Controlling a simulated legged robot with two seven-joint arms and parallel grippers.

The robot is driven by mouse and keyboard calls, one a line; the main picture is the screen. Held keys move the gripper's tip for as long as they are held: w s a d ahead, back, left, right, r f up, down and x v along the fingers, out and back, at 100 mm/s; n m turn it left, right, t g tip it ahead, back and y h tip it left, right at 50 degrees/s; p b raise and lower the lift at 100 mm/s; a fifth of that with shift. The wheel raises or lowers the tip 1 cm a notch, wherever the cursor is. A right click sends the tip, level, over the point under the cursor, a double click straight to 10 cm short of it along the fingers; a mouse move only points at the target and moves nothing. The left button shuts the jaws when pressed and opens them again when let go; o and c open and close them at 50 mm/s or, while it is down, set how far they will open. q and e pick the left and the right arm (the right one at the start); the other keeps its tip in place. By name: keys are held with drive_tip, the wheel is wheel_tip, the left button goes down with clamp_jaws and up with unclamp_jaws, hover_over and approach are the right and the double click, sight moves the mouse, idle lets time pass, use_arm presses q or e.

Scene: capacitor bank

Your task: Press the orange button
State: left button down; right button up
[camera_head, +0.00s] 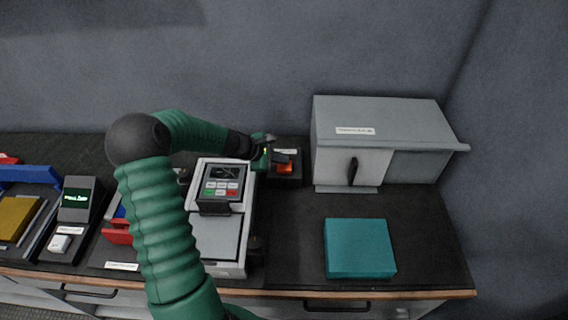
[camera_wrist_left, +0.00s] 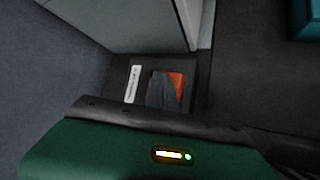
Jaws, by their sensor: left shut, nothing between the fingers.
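The orange button (camera_head: 284,168) sits on a small black box (camera_head: 290,181) at the back of the bench, between a grey machine and a grey cabinet. My left gripper (camera_head: 283,158) is shut and empty, with its dark fingertips right over the button, hiding part of it. In the left wrist view the orange button (camera_wrist_left: 178,84) shows beside the dark fingertips (camera_wrist_left: 162,92). I cannot tell whether the fingertips touch it. My right gripper is in neither view.
The grey cabinet (camera_head: 345,118) with a black handle stands close on the right. The grey machine with a keypad (camera_head: 223,190) stands left of the box. A teal block (camera_head: 359,248) lies at the front right. Bare bench lies between the block and the machine.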

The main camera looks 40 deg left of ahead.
sight(282, 165)
use_arm(q)
drive_tip(key=shift+f, duration=0.4)
drive_tip(key=shift+r, duration=0.55)
drive_tip(key=shift+p, duration=0.3)
wheel_tip(282, 165, up, 6)
drive_tip(key=p, duration=0.5)
drive_tip(key=shift+r, duration=0.15)
